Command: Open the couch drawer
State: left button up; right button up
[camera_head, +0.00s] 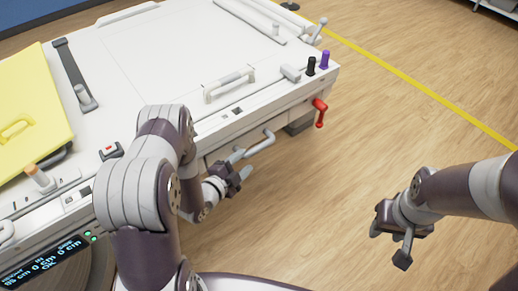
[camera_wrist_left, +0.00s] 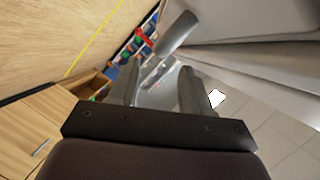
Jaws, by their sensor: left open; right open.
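The white couch (camera_head: 150,45) fills the upper left of the head view. Its front side has a drawer (camera_head: 218,152) with a pale bar handle (camera_head: 262,143). My left gripper (camera_head: 243,161) is open just in front of the drawer, close to the handle's left end. I cannot tell whether it touches the handle. In the left wrist view the two fingers of my left gripper (camera_wrist_left: 160,78) stand apart, with a grey rounded bar (camera_wrist_left: 176,35) beyond them. My arm hides part of the couch front. My right gripper (camera_head: 388,240) is open and empty over the floor at the right.
A red lever (camera_head: 320,112) sticks out at the couch's right corner. A yellow panel (camera_head: 35,100) lies on the couch's left. A white top handle (camera_head: 229,83) sits above the drawer. The wooden floor (camera_head: 400,130) to the right is clear.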

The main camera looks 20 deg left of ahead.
aim_at(252, 154)
pick_arm(q)
jog(key=x, duration=0.8)
jog(key=shift+w+f, duration=0.1)
grip_shut()
